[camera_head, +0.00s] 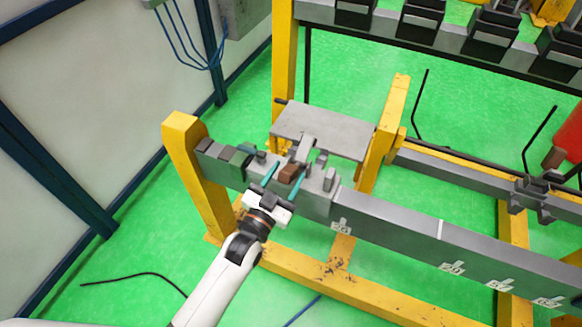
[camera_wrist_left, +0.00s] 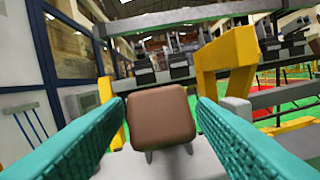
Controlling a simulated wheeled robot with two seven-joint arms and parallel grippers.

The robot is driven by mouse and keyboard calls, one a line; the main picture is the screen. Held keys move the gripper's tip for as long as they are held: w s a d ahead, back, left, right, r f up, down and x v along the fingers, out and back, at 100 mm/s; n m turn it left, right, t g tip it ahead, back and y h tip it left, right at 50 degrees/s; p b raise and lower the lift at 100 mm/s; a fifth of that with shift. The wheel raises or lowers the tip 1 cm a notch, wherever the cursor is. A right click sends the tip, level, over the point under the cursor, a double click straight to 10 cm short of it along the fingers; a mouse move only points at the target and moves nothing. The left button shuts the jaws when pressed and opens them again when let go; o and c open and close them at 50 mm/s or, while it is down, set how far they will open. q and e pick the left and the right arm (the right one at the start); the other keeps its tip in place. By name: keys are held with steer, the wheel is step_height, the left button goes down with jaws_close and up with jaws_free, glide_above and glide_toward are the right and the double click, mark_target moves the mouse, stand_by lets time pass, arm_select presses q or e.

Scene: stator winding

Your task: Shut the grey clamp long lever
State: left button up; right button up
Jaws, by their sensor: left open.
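The grey clamp's long lever ends in a brown block-shaped grip (camera_head: 289,173), which also shows in the left wrist view (camera_wrist_left: 160,118). Its grey arm (camera_head: 304,150) runs back from the grip toward a flat grey plate (camera_head: 325,128). My left gripper (camera_head: 286,178) is open, with one teal finger on each side of the brown grip. In the left wrist view (camera_wrist_left: 160,122) the grip sits between the fingers, with a small gap at each side. The clamp's pivot is partly hidden behind the grip and fingers. My right gripper is out of view.
A yellow post (camera_head: 185,150) stands left of the clamp, and a yellow upright (camera_head: 388,130) stands right of the plate. A long grey beam (camera_head: 400,232) runs to the right. A rail with several dark blocks (camera_head: 423,20) lies behind. Green floor (camera_head: 240,110) is open around the frame.

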arm_select(q)
steer(key=b+v, duration=0.1)
steer(key=v, duration=0.7)
steer(key=shift+s+a, duration=0.15)
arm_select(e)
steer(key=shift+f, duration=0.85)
